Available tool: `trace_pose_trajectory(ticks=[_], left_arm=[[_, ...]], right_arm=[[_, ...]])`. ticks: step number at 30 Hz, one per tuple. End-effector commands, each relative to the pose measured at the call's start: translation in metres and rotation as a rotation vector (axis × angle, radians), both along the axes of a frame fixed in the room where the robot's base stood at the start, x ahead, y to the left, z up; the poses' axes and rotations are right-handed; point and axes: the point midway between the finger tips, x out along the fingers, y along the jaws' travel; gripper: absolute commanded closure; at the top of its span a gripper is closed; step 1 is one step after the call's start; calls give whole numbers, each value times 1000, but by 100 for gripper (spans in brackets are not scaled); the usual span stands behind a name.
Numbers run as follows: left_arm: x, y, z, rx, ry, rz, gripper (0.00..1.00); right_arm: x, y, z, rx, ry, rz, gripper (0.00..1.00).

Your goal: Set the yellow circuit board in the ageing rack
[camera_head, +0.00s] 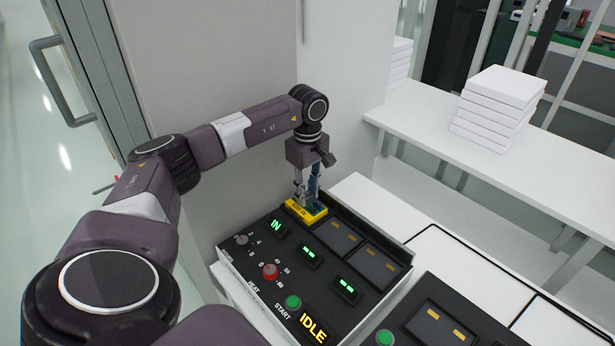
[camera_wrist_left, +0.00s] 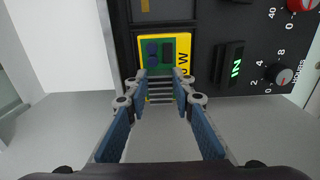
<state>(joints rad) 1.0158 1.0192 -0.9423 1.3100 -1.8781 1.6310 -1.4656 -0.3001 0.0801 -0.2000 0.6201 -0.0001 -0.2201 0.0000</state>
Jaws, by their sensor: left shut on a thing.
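The yellow circuit board (camera_head: 306,211), with a green middle, is at the far-left slot of the black-topped ageing rack (camera_head: 362,291). It also shows in the left wrist view (camera_wrist_left: 187,42), lying in line with the slot row. My left gripper (camera_head: 308,198) points down over the board and is shut on it. In the left wrist view its fingertips (camera_wrist_left: 160,84) meet the board's near edge. Fingers hide part of the board, and I cannot tell whether it is fully seated. The display beside it (camera_head: 277,226) reads IN in green. My right gripper is not in view.
More slots (camera_head: 338,236) run to the right along the rack. Its front has knobs, a red heat knob (camera_head: 270,271), a green start button (camera_head: 292,302) and an IDLE display (camera_head: 313,327). A wall stands close behind the arm. White boxes (camera_head: 497,104) are stacked on a back table.

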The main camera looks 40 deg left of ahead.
Motion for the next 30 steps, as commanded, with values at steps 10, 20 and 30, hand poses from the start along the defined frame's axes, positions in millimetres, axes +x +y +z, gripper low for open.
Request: trace_pose_trajectory(ticks=[10, 20, 30], left_arm=[[0, 0, 1, 0, -1, 0, 57], [0, 0, 3, 0, 0, 0, 57], [1, 1, 63, 1, -5, 0, 57]], right_arm=[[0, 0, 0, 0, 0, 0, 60], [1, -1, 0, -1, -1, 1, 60], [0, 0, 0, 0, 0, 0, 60]])
